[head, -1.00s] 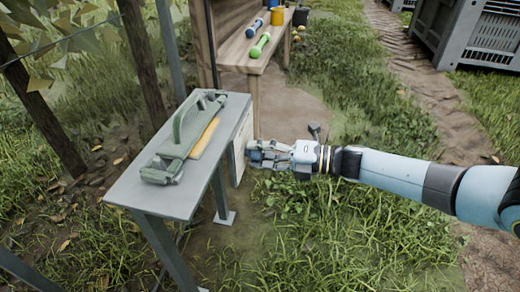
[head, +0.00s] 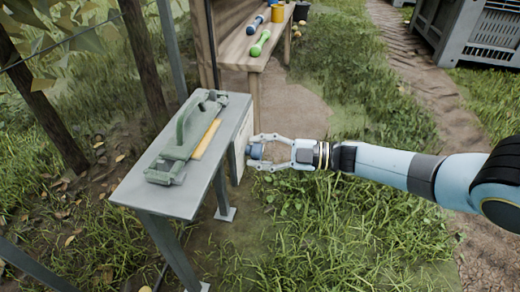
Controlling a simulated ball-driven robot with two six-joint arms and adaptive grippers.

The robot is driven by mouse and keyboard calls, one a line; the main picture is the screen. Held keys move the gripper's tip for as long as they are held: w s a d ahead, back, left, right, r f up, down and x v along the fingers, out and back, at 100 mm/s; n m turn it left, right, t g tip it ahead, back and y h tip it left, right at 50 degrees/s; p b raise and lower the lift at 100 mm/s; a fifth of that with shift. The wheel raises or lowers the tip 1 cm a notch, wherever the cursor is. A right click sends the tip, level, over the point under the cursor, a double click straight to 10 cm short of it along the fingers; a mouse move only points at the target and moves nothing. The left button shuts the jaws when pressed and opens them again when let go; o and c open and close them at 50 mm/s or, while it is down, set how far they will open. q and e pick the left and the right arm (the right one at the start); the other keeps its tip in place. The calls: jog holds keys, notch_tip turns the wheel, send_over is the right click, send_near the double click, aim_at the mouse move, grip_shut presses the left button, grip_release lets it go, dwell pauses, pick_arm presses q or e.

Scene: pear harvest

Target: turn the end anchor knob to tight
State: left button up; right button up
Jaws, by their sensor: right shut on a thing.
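The end anchor knob (head: 257,152) is a small blue-grey piece on the side of a pale upright panel (head: 239,148) beside the grey bench. My right gripper (head: 251,151) reaches it from the right. Its two fingers lie above and below the knob, shut on it. I cannot read any mark showing how tight the knob is. My left gripper is not in view.
The grey metal bench (head: 150,194) holds a green tool (head: 183,131) and a yellow-handled piece (head: 206,139). Behind stands a wooden table (head: 240,52) with green (head: 260,43) and blue (head: 257,24) dumbbell-shaped items. A grey crate (head: 470,35) stands far right. Grass lies open in front.

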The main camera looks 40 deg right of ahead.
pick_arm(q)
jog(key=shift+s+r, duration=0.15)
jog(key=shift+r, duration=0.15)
pick_arm(e)
jog(key=shift+m, duration=1.6)
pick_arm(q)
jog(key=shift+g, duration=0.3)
pick_arm(e)
jog(key=o, duration=1.2)
jog(key=shift+d, duration=0.1)
jog(key=v, duration=1.2)
jog(key=shift+w+f, duration=0.1)
jog(key=shift+f, duration=0.05)
